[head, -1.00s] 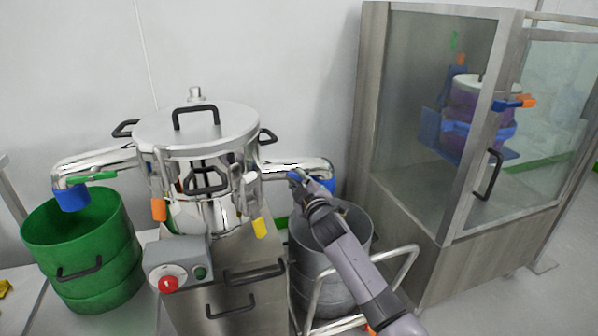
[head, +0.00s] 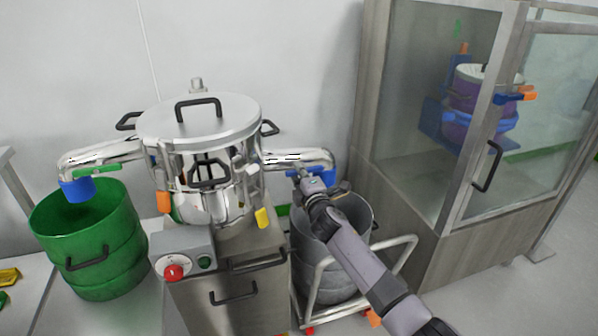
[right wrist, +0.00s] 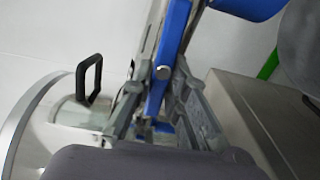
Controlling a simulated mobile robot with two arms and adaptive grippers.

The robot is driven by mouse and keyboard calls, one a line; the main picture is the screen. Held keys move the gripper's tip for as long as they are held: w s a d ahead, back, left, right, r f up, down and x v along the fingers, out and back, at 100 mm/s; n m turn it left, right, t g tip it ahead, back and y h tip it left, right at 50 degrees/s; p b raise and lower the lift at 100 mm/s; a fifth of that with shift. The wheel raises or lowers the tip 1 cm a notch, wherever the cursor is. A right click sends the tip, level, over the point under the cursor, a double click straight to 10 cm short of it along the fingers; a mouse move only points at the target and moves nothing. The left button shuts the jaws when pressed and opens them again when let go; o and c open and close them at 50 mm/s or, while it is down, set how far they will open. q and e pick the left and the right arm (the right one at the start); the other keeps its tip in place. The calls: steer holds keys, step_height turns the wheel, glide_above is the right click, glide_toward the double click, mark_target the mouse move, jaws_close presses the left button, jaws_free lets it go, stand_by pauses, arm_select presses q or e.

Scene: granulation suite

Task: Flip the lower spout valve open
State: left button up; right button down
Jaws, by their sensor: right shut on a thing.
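The steel vessel has a polished right spout (head: 300,158) with a blue collar (head: 327,172) at its outlet, above a grey drum (head: 352,215). My right gripper (head: 303,178) is at the underside of this spout, close to the collar. In the right wrist view, a blue valve handle (right wrist: 155,100) with a round pivot lies between the two fingers, which are shut on it. The blue collar (right wrist: 245,6) is at the top of that view. In the head view the fingers hide most of the handle. My left gripper is not in view.
A left spout (head: 100,158) with a green handle (head: 97,168) hangs over a green drum (head: 115,225). A control box (head: 183,252) with a red button fronts the vessel. A trolley frame (head: 385,247) surrounds the grey drum. A glass-fronted cabinet (head: 400,160) stands at the right.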

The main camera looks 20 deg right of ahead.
steer(key=shift+r, duration=0.2)
steer(key=c, duration=1.8)
jaws_free()
steer(key=shift+o, duration=1.3)
steer(key=shift+f, duration=0.15)
steer(key=shift+s, duration=0.15)
steer(key=s, duration=1.1)
steer(key=shift+s+d, duration=0.25)
steer(key=shift+s, duration=0.15)
